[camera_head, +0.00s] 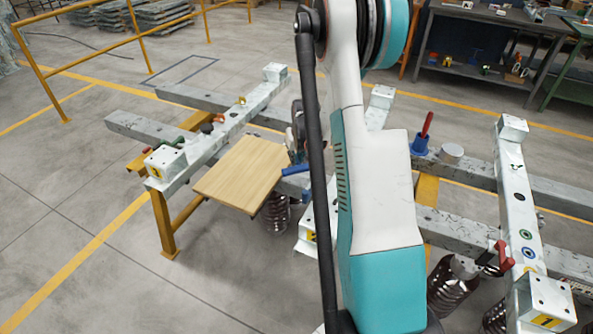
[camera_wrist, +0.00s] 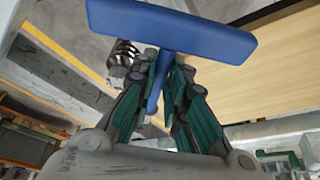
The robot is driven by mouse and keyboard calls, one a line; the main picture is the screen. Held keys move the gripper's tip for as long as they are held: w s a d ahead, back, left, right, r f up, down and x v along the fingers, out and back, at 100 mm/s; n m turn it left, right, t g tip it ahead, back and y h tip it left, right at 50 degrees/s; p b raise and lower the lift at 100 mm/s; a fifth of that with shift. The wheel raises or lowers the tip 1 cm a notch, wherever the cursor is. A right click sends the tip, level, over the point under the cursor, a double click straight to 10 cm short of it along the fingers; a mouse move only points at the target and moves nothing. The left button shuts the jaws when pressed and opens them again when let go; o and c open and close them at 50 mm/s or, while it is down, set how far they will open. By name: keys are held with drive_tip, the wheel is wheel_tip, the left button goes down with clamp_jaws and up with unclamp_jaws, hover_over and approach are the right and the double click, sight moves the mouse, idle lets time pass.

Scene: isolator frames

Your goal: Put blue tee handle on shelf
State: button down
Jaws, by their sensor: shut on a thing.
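The blue tee handle (camera_wrist: 175,28) is in my gripper (camera_wrist: 168,75). In the wrist view its stem is between the two green-and-grey fingers, and its wide crossbar sticks out past the fingertips. In the head view the handle (camera_head: 296,170) shows as a short blue bar at the right edge of the wooden shelf board (camera_head: 240,174). The board also fills the right of the wrist view (camera_wrist: 285,65). No contact between handle and board can be made out. My arm hides most of the gripper in the head view.
Small fittings sit on the left frame beam (camera_head: 222,125). A blue cup with a red handle (camera_head: 423,140) and a grey cylinder (camera_head: 451,152) stand on the right frame. Dark coil springs (camera_head: 455,285) are under it. The board's top is clear. A bench (camera_head: 490,35) stands behind.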

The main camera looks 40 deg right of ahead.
drive_tip(key=shift+f+b, duration=0.8)
drive_tip(key=shift+f, duration=1.55)
drive_tip(key=shift+f, duration=0.2)
drive_tip(key=c, duration=1.6)
unclamp_jaws()
drive_tip(key=p+v, duration=0.4)
drive_tip(key=v, duration=0.8)
drive_tip(key=shift+a+r, duration=0.1)
drive_tip(key=shift+r, duration=0.1)
